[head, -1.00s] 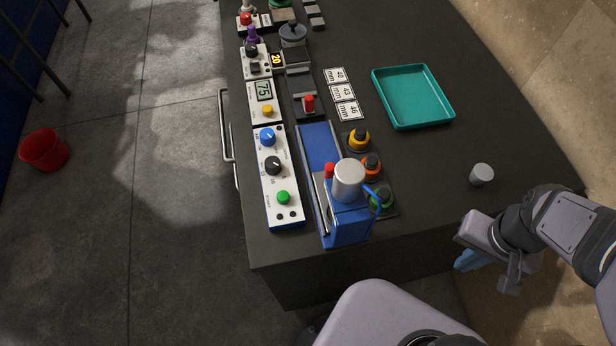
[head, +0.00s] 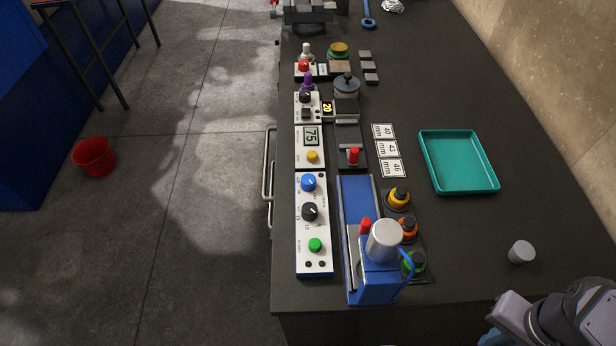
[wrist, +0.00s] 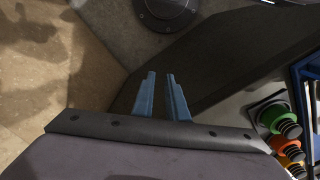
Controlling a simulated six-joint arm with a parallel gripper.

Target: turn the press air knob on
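A white control panel (head: 304,257) on a blue base stands left of the blue press (head: 372,288) on the dark table. It carries a blue knob (head: 308,182) at its far end, a black knob (head: 310,212) in the middle and a green button (head: 315,245) nearer. The labels are too small to read, so which knob is for air I cannot tell for sure. My gripper (wrist: 159,78) shows two blue fingers with a gap between them and nothing held. In the head view it is at the bottom right edge, partly cut off, well away from the panel.
Several colored buttons, including a yellow one (head: 398,197), stand right of the press. A teal tray (head: 459,133) and a grey cylinder (head: 521,252) are farther right. More small devices line the left side.

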